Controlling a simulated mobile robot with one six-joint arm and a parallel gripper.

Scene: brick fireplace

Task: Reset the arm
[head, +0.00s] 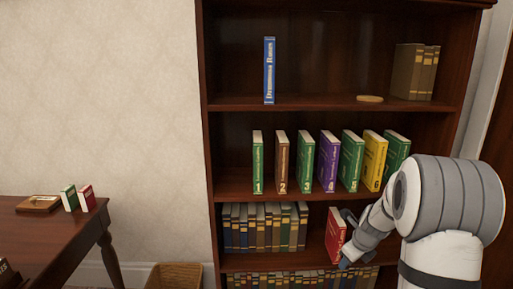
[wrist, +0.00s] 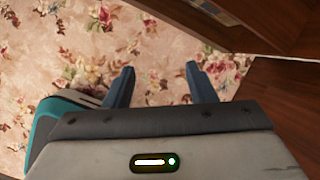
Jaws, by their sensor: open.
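My gripper (head: 346,240) is in front of the lower right part of the bookshelf in the head view, with my arm coming in from the right. It overlaps a red book (head: 334,236) that stands on the lower shelf. In the wrist view my gripper (wrist: 160,85) has its two blue-grey fingers spread wide. Only flowered carpet (wrist: 155,50) shows between them, and no object is held. Part of the lower shelf is hidden behind my arm.
The bookshelf (head: 232,103) holds a row of numbered books, with a blue book (head: 269,70) above. A wooden edge (wrist: 225,30) is close by at the wrist view's upper right. A desk (head: 45,232) and a basket (head: 174,277) are at left.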

